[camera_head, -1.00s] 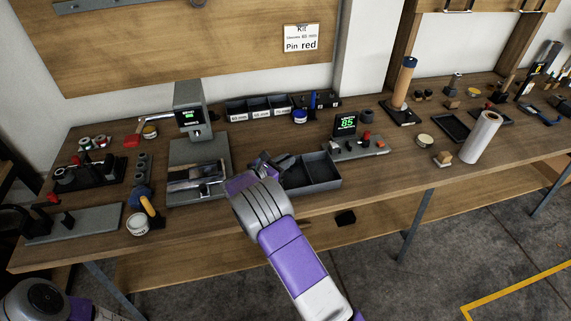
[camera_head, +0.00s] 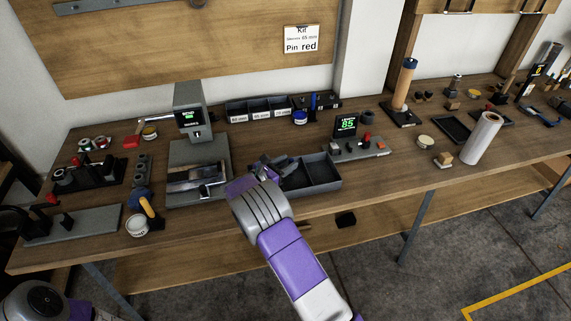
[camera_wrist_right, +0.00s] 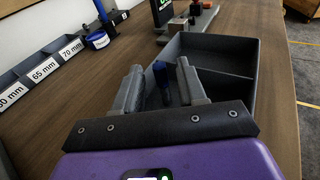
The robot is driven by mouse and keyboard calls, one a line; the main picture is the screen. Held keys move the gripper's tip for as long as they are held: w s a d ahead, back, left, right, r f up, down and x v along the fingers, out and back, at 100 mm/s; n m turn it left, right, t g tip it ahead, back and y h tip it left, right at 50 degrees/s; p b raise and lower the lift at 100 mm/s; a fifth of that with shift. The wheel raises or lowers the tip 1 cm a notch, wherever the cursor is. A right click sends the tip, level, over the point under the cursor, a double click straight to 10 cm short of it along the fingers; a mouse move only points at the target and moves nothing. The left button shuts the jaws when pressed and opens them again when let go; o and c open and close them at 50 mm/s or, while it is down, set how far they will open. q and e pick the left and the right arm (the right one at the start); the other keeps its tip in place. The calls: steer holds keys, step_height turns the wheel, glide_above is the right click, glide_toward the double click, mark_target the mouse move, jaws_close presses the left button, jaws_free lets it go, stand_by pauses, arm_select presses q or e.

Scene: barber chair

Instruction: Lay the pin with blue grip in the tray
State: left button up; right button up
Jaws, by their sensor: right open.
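The pin's blue grip (camera_wrist_right: 161,76) shows between the two fingers of my right gripper (camera_wrist_right: 158,66) in the right wrist view, with a gap on each side. The fingers are open. The dark tray (camera_wrist_right: 212,45) with a divider lies under and beyond the fingers. The pin's lower end is hidden, and I cannot tell whether it touches the tray floor. In the head view my right gripper (camera_head: 264,168) is at the left end of the tray (camera_head: 325,186), and the pin there is hidden. My left gripper is not in view.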

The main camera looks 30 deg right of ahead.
steer(key=shift+a+r, duration=0.2)
steer(key=shift+r, duration=0.05)
steer(key=p+v, duration=0.1)
steer(key=v, duration=1)
steer(key=shift+s+a+f, duration=0.1)
steer(key=shift+s+a, duration=0.05)
steer(key=shift+a, duration=0.15)
